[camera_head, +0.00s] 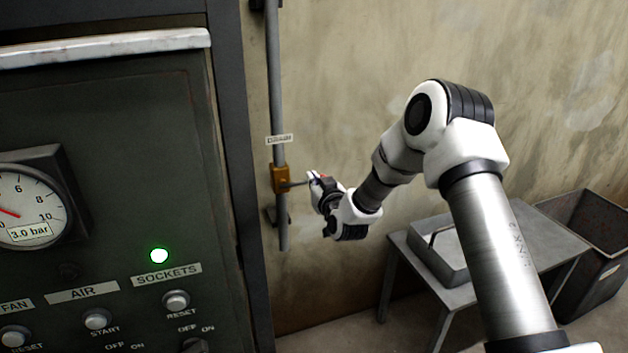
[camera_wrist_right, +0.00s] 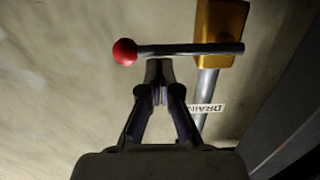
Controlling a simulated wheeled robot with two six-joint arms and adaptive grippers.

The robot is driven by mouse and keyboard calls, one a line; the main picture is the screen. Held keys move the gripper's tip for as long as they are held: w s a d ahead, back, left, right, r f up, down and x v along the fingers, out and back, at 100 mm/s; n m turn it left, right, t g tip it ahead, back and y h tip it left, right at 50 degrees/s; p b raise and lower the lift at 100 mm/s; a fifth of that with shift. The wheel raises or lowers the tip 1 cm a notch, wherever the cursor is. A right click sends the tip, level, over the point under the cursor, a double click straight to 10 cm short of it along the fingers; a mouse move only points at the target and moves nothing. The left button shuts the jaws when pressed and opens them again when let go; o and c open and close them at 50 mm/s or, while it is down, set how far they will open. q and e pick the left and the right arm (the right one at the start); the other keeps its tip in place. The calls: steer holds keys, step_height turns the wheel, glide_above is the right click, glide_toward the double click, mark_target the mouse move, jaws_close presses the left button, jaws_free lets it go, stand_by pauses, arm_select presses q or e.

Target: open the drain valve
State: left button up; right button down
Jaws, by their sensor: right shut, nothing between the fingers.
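The drain valve has a brass-coloured body (camera_head: 281,179) on a vertical grey pipe (camera_head: 275,100). Its lever sticks out sideways to the right, across the pipe. In the right wrist view the valve body (camera_wrist_right: 222,32) is at the top right, and the dark lever (camera_wrist_right: 190,49) runs left to a red ball knob (camera_wrist_right: 125,52). My right gripper (camera_head: 314,180) is at the lever's outer end. In the wrist view its fingers (camera_wrist_right: 160,68) are shut with nothing between them, their tips right by the lever near the knob. I cannot tell whether they touch it. My left gripper is out of view.
A DRAIN label (camera_wrist_right: 207,108) is on the pipe. A dark control cabinet (camera_head: 120,150) with a gauge reading 3.0 bar (camera_head: 30,205) and a lit green lamp (camera_head: 159,255) stands left. A metal table (camera_head: 545,240) and a dark bin (camera_head: 590,220) are at the right.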

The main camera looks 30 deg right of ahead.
steer(key=shift+f+m+b, duration=0.3)
steer(key=shift+m+b, duration=0.15)
steer(key=shift+m, duration=0.05)
steer(key=w+a+f+m+b, duration=0.1)
steer(key=a+f+m+b, duration=0.4)
steer(key=m+b, duration=1)
step_height(320, 180, down, 4)
steer(key=shift+r+m+t+y+b, duration=0.15)
steer(key=shift+m+t+y+b, duration=0.15)
steer(key=shift+b, duration=0.2)
steer(key=shift+a, duration=0.15)
stand_by(0.4)
